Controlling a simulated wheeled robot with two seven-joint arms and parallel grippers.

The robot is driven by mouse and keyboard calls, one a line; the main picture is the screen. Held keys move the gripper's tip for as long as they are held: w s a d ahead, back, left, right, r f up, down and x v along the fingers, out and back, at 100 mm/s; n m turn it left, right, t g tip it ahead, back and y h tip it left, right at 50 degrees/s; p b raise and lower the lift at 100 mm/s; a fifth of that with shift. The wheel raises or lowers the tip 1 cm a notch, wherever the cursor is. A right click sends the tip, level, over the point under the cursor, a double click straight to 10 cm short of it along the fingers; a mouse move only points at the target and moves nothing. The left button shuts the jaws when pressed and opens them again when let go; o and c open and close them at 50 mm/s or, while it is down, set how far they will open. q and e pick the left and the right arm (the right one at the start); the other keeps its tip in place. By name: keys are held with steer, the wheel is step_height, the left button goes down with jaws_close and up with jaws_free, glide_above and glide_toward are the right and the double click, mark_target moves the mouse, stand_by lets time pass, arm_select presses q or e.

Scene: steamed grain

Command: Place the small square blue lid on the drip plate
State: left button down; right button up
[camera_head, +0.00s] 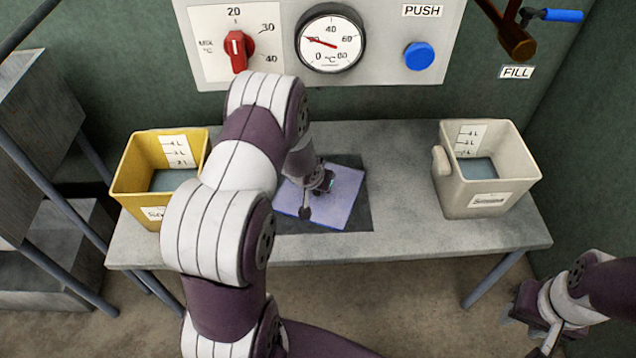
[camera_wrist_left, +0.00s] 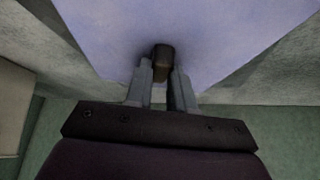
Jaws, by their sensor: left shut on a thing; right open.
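The square blue lid (camera_head: 342,203) lies flat at the middle of the bench, over the dark grey drip plate (camera_head: 361,219). Dark plate shows along the lid's right side; whether the lid touches it or hangs just above, I cannot tell. My left gripper (camera_head: 320,188) is over the lid. My right gripper (camera_head: 532,322) is open and empty at lower right, away from the bench.
A yellow bin (camera_head: 128,178) with water stands at the bench's left, partly behind my left arm. A beige bin (camera_head: 508,201) with water stands at the right. The grey bench (camera_head: 410,215) is clear between plate and beige bin. A control panel (camera_head: 275,60) is on the wall behind.

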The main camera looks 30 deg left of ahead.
arm_select(q)
steer(key=shift+f, duration=0.2)
steer(key=c, duration=1)
jaws_free()
steer(key=shift+r, duration=0.25)
steer(key=p+v, duration=0.4)
steer(key=v, duration=0.9)
steer(key=s+d+r+g, duration=0.1)
steer(key=s+d+r, duration=0.1)
steer(key=s+d, duration=0.1)
steer(key=s+d+r+m+g, duration=0.1)
steer(key=s+d+r+g, duration=0.1)
steer(key=s+d+r, duration=0.1)
steer(key=s+d+r+m+g+h, duration=0.1)
steer(key=s+d+r, duration=0.2)
steer(key=s, duration=0.4)
steer(key=shift+d+g, duration=0.4)
steer(key=shift+d, duration=0.4)
